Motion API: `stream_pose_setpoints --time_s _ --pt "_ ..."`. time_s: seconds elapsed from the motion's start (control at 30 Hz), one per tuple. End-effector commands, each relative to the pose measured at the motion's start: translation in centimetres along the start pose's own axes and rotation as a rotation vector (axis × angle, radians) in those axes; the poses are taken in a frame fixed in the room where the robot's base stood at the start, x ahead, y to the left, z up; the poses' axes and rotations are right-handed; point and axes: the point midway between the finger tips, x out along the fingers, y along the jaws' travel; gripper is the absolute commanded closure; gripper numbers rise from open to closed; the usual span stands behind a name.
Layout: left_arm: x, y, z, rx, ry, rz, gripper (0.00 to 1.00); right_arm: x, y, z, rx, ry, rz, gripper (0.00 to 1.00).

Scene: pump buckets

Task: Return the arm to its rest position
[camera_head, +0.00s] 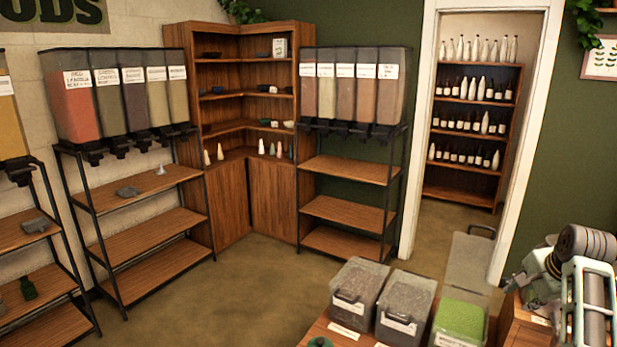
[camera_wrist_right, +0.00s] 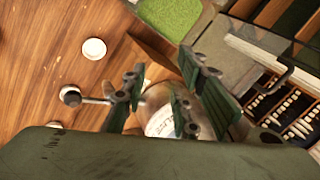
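My right arm comes in at the right edge of the head view, a pale green and dark grey arm. Its gripper (camera_head: 540,286) is over the wooden counter there, partly covered by the arm. In the right wrist view, the green fingers of this gripper (camera_wrist_right: 164,75) are spread apart with a clear gap. Beyond them, partly hidden, is a round container (camera_wrist_right: 163,121) with a white label. A metal rod with a dark knob (camera_wrist_right: 71,97) sticks out beside it. I cannot tell whether the fingers touch anything. My left gripper is not in the head view.
Clear bins of grain (camera_head: 402,304), one with green contents (camera_head: 459,321), stand left of the arm. A white disc (camera_wrist_right: 94,49) lies on the wooden counter (camera_wrist_right: 45,30). Dispenser racks (camera_head: 350,170) and shelves line the walls. The middle floor (camera_head: 250,290) is free.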

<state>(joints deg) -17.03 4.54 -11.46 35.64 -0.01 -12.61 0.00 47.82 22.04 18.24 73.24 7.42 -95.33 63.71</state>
Motion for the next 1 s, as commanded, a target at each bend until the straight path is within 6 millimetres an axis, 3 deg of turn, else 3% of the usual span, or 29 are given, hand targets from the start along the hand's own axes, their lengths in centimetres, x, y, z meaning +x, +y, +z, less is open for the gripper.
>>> stream_pose_setpoints --time_s 0.2,0.4,0.6,0.7,1.0 --pt "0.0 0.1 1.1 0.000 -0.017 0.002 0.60 4.9 9.3 6.7 -0.435 0.057 0.094 0.73" --pt "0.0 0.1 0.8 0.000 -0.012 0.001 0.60 6.4 19.4 14.5 -0.869 0.025 0.146 0.73" --pt "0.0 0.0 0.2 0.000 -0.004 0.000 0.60 4.4 29.2 22.2 -1.243 -0.073 0.142 0.73" --pt "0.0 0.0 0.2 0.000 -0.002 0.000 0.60 2.7 32.6 24.8 -1.367 -0.117 0.124 0.73" --pt "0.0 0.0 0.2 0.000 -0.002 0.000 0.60 -1.7 38.5 29.4 -1.579 -0.215 0.068 0.73"
